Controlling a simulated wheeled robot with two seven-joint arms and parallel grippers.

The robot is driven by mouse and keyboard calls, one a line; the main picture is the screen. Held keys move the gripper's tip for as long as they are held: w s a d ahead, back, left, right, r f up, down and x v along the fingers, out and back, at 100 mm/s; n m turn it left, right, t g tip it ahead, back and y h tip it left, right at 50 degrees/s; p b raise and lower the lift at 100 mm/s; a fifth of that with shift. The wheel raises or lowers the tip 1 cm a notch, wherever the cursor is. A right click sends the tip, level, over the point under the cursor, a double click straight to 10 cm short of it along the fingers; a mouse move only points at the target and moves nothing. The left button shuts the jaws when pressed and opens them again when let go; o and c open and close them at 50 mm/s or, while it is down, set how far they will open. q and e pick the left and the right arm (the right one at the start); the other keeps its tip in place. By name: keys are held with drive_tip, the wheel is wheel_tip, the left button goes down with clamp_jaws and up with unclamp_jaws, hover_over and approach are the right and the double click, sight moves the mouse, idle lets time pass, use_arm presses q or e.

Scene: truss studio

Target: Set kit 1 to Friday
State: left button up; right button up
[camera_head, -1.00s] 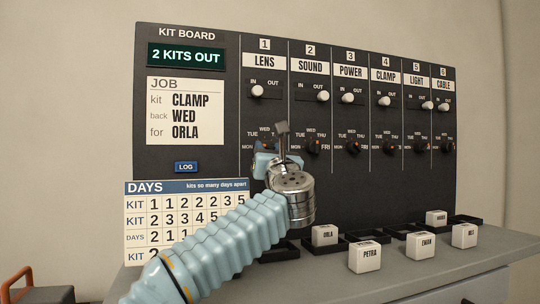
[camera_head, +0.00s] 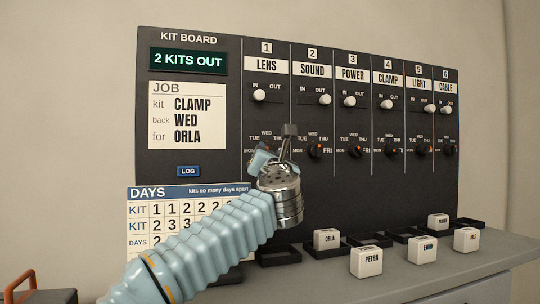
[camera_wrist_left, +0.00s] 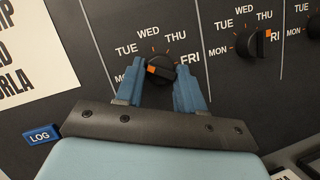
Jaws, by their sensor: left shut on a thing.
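The kit 1 LENS column (camera_head: 266,65) is on the dark kit board. Its black day dial (camera_wrist_left: 161,68) is in the left wrist view, with MON, TUE, WED, THU and FRI around it. The dial's orange mark faces left, toward the MON and TUE side; its exact setting is hard to tell. My left gripper (camera_wrist_left: 160,82) is shut on the dial, one blue finger on each side. In the head view my left gripper (camera_head: 263,160) and wrist hide this dial. My right gripper is not in view.
The kit 2 dial (camera_wrist_left: 253,42) is close at the right, its orange mark toward FRI. The kit 1 IN/OUT switch (camera_head: 259,96) sits left, at IN. Name blocks, including PETRA (camera_head: 367,262), stand on the grey counter. The LOG button (camera_head: 188,171) is left of my gripper.

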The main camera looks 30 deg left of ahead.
use_arm(q)
drive_tip(key=o, duration=1)
drive_tip(key=b+v, duration=0.4)
drive_tip(key=v, duration=1)
drive_tip(key=shift+b, duration=0.35)
drive_tip(key=shift+a, duration=0.1)
